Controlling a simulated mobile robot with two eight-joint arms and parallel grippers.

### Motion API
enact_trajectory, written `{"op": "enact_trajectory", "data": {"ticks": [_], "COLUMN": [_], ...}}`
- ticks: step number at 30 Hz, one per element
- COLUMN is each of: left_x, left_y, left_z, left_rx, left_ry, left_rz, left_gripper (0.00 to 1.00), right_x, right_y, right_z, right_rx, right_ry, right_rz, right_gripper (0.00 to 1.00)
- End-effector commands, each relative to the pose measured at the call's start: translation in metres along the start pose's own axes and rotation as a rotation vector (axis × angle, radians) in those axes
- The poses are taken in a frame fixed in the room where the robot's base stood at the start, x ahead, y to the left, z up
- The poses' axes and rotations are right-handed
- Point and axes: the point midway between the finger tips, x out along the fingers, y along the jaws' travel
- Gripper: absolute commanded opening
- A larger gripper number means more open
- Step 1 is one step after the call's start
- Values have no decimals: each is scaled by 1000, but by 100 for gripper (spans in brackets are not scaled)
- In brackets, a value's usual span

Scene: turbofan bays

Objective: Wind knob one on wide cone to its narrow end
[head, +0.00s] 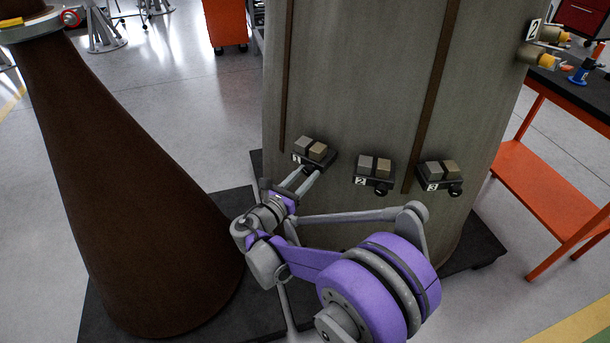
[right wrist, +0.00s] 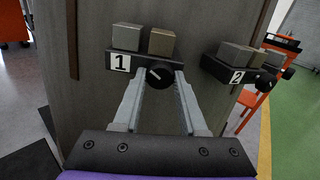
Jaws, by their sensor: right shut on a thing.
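The wide grey cone (head: 365,70) stands in the middle of the head view and carries several numbered knob units. Unit 1 (head: 315,151) has a white label and two blocks on top, one grey and one tan; it also shows in the right wrist view (right wrist: 140,60). Knob one (right wrist: 159,74) is a black dial with a small pale mark, under the blocks. My right gripper (head: 312,172) reaches it from below, its two fingers on either side and shut on the knob. In the head view the fingers mostly hide this knob. My left gripper is not in view.
Unit 2 (head: 374,170) and unit 3 (head: 440,174) sit close to the right of unit 1. A brown cone (head: 120,190) stands at left on a dark base. An orange table (head: 550,185) is at right. Open floor lies between the cones further back.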

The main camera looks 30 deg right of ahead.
Motion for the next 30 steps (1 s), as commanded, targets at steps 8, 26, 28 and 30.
{"op": "enact_trajectory", "data": {"ticks": [8,26,28,30], "left_x": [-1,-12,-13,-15], "left_y": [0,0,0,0], "left_z": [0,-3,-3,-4], "left_rx": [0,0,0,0], "left_ry": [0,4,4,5], "left_rz": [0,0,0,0], "left_gripper": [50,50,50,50], "right_x": [0,0,0,0], "right_y": [0,1,2,2], "right_z": [0,1,1,1], "right_rx": [35,499,566,632], "right_ry": [0,1,1,1], "right_rz": [0,0,0,0], "right_gripper": [0,0,0,0]}}
